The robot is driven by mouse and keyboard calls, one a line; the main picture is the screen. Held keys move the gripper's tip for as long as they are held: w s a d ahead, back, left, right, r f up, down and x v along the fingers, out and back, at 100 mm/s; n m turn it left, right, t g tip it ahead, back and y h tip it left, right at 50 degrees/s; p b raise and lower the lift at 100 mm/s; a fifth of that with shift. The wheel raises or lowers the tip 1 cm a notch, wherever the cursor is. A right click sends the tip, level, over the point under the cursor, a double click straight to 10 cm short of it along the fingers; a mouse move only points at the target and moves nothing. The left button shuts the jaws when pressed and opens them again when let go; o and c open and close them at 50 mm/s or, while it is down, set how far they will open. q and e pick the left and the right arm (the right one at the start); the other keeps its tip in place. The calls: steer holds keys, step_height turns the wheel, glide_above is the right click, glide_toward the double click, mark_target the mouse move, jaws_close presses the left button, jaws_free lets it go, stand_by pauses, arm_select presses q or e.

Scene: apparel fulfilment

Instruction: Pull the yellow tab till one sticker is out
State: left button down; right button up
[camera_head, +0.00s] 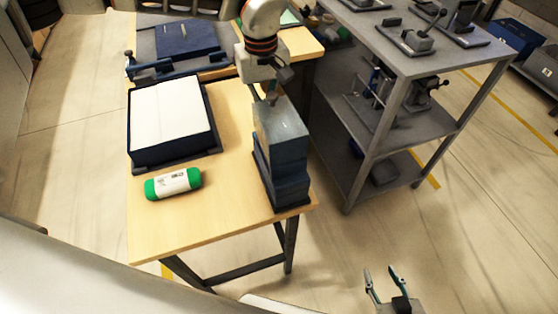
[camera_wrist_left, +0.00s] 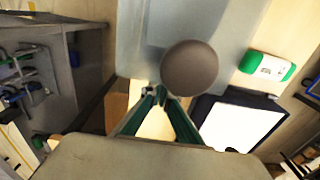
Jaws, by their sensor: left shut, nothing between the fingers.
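The grey-blue box-shaped unit (camera_head: 283,150) stands upright at the right edge of the wooden table. Its pale flat surface fills the upper middle of the left wrist view (camera_wrist_left: 140,45), with a dark round knob-like part (camera_wrist_left: 190,68) in front. I cannot make out a yellow tab or a sticker in either view. My left gripper (camera_head: 271,97) is at the unit's top far end. In the left wrist view its green fingers (camera_wrist_left: 160,93) meet at the tips, with nothing held. My right gripper (camera_head: 382,275) is open and empty, over the floor right of the table.
A black tray (camera_head: 172,157) with white sheets (camera_head: 170,113) is left on the table (camera_head: 225,215). A green-capped white roll (camera_head: 173,183) lies before it. A grey shelf rack (camera_head: 400,60) with several devices stands at right. The table front is clear.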

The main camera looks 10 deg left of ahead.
arm_select(q)
steer(key=shift+f, duration=0.1)
arm_select(e)
steer(key=shift+w+r, duration=0.1)
steer(key=shift+w, duration=0.15)
arm_select(q)
steer(key=shift+f, duration=0.4)
steer(key=shift+f+b, duration=0.3)
steer(key=shift+f, duration=0.65)
steer(key=shift+w+a, duration=0.45)
steer(key=shift+w, duration=0.25)
step_height(320, 180, up, 7)
steer(key=w+a+p, duration=0.1)
steer(key=w+p, duration=0.1)
steer(key=p, duration=0.2)
steer(key=shift+w+a+p, duration=0.15)
steer(key=shift+a+p, duration=0.15)
steer(key=shift+p, duration=0.05)
arm_select(e)
step_height(320, 180, up, 6)
steer(key=w, duration=0.1)
steer(key=shift+w+t, duration=0.4)
steer(key=shift+w, duration=0.15)
